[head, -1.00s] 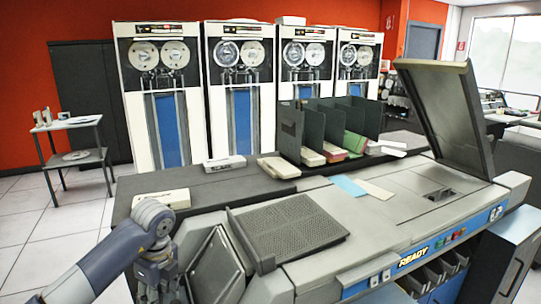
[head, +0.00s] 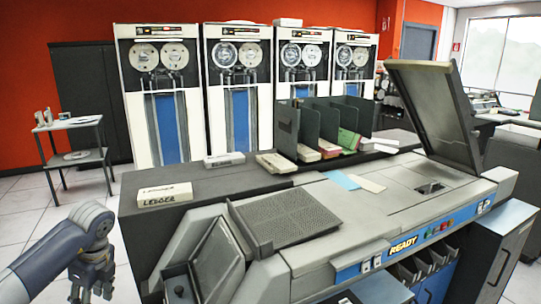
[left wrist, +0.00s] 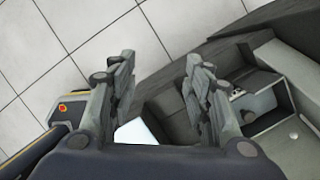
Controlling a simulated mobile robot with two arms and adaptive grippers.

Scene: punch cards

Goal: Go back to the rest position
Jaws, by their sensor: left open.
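My left gripper (head: 92,285) hangs low at the left edge of the head view, over the floor and apart from the card machine (head: 330,225). In the left wrist view its two fingers (left wrist: 165,85) are spread with nothing between them; floor tiles and the machine's side show beyond. My right gripper is not in either view.
A box marked LEDGER (head: 165,196) sits on the machine's dark top (head: 200,181). Upright dividers (head: 318,125) hold card stacks behind. A raised lid (head: 432,110) stands at the right. A small side table (head: 70,123) is at the left. Floor (head: 25,215) there is clear.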

